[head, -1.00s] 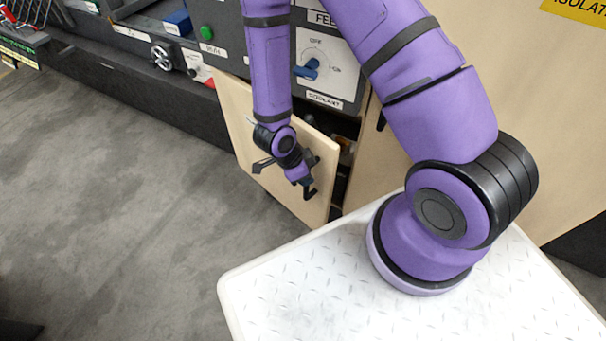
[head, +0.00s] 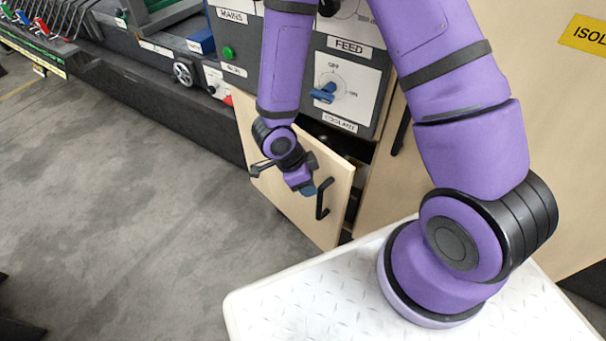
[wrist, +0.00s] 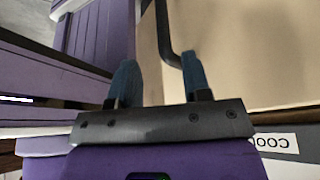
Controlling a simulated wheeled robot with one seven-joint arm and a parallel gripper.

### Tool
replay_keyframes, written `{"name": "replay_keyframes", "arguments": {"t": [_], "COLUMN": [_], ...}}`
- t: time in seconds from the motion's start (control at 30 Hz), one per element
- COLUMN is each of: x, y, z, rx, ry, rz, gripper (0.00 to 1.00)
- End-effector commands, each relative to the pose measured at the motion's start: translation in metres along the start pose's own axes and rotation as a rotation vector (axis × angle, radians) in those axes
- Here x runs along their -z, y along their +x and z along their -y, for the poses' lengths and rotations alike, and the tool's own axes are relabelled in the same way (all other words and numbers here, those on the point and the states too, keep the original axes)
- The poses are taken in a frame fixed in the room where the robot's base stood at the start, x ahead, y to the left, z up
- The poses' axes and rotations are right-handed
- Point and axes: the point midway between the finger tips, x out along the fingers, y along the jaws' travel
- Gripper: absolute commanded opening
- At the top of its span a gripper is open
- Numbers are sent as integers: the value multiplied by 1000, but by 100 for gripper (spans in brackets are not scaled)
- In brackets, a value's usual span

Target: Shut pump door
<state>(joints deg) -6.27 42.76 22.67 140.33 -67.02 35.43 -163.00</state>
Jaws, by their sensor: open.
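The pump door, a pale wooden panel (head: 335,222), hangs ajar below the coolant switch box, with a dark gap along its right and top edges. Its black bar handle (head: 323,199) is near the right edge. My gripper (head: 308,190) is open in front of the door, just left of the handle. In the wrist view my two blue-grey fingers (wrist: 158,75) are apart. The black handle (wrist: 163,30) shows beyond them, close to the right finger, with the door surface (wrist: 225,50) to the right. Whether a finger touches the handle I cannot tell.
The grey switch box with a blue coolant knob (head: 324,93) stands above the door. Another wooden panel with a dark handle (head: 400,133) is to the right. A handwheel (head: 184,73) is at the left. Grey floor (head: 130,210) at the left is clear.

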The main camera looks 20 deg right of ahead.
Motion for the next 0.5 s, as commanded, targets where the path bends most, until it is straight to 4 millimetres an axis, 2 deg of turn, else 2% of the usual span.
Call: {"name": "replay_keyframes", "arguments": {"t": [0.2, 0.5], "x": [0, 0], "y": [-24, -30], "z": [0, -1], "rx": [0, -1], "ry": [2, -1], "rz": [1, -1], "gripper": [44, 44]}}
